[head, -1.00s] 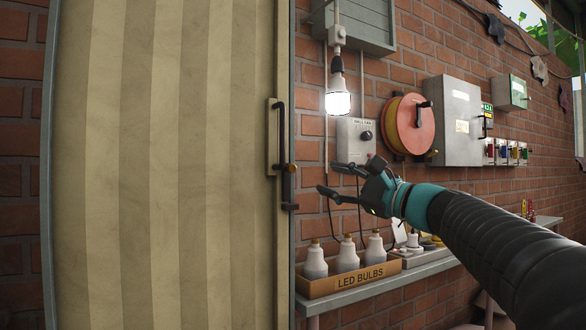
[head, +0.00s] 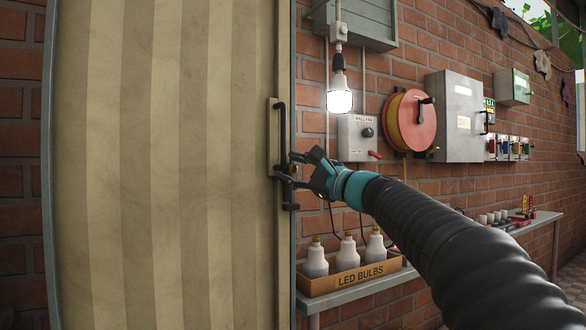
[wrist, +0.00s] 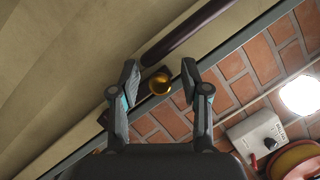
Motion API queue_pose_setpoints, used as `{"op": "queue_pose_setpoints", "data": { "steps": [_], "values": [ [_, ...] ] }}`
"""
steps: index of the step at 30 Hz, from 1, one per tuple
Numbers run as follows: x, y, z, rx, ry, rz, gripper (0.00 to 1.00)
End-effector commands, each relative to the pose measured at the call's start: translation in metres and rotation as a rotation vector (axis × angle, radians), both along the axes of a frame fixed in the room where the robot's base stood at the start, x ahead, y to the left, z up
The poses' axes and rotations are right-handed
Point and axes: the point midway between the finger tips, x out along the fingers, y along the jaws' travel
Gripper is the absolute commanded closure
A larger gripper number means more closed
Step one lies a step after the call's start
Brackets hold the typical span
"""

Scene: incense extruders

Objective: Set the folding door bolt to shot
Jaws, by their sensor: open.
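The beige folding door (head: 165,160) fills the left of the head view and looks closed against its frame. On its right edge is a dark upright handle (head: 282,125). Below the handle is the dark door bolt (head: 289,193), partly hidden behind my fingers. Its round brass knob (wrist: 160,82) shows clearly in the wrist view. My gripper (head: 289,167) is open at the bolt, its fingers on either side of the knob. In the wrist view my gripper (wrist: 160,78) shows gaps between each finger and the knob.
Right of the door, a lit bulb (head: 339,101) hangs before the brick wall. A box of LED bulbs (head: 350,277) stands on a shelf below my arm. A grey switch box (head: 357,138), a red hose reel (head: 411,122) and a grey cabinet (head: 455,115) are farther right.

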Motion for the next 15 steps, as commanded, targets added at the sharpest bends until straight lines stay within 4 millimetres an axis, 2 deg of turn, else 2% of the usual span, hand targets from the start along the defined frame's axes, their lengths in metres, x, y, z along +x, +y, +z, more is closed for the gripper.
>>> {"op": "queue_pose_setpoints", "data": {
  "steps": [2, 3, 8, 15],
  "values": [
    [-0.0001, 0.0, -0.0001, 0.0, 0.0, 0.0, 0.54],
    [-0.0002, -0.0001, 0.0, 0.0, 0.0, 0.0, 0.59],
    [-0.0004, -0.0003, 0.0006, 0.001, -0.001, 0.0, 0.99],
    [-0.0001, -0.0035, 0.0045, 0.006, -0.005, -0.007, 1.0]
  ]
}}
